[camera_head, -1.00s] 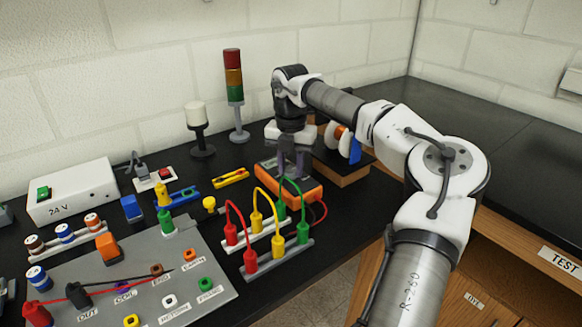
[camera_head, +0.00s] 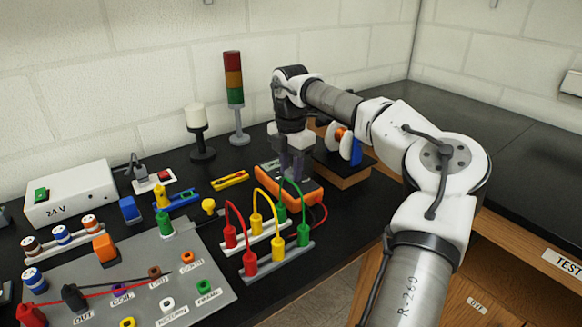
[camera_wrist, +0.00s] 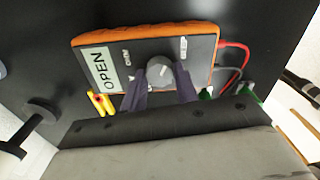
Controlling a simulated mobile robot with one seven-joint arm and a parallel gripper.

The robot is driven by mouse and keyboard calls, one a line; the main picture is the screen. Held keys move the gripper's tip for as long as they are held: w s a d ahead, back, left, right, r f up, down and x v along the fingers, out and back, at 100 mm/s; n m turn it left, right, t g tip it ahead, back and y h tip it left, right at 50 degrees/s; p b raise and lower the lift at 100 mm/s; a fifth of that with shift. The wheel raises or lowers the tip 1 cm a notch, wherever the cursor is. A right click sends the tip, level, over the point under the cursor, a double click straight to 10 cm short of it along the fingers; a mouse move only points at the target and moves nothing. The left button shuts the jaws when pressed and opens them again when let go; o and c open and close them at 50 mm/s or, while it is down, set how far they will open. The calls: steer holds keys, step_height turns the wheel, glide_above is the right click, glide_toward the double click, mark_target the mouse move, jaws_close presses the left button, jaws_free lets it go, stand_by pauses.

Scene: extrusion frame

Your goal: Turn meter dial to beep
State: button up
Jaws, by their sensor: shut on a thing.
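The meter (camera_head: 266,176) is an orange-cased unit lying on the black bench, behind the upright test leads. In the wrist view the meter (camera_wrist: 95,42) shows its dark face, a display reading "OPEN" and a round grey dial (camera_wrist: 160,71) with a pointer mark. My gripper (camera_wrist: 161,82) has its two dark fingers on either side of the dial, shut on it. In the head view my gripper (camera_head: 297,176) stands over the meter and hides the dial.
Red, yellow and green leads (camera_head: 256,228) stand in white and grey strips just in front of the meter. A spool (camera_head: 345,142) on a wooden block is at its right. A signal tower (camera_head: 235,97) and a grey terminal panel (camera_head: 228,283) are to the left.

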mark_target(291, 172)
steer(key=o, duration=1)
step_height(291, 172, up, 14)
steer(key=shift+f+b, duration=0.1)
steer(key=shift+b, duration=0.2)
steer(key=shift+s, duration=0.1)
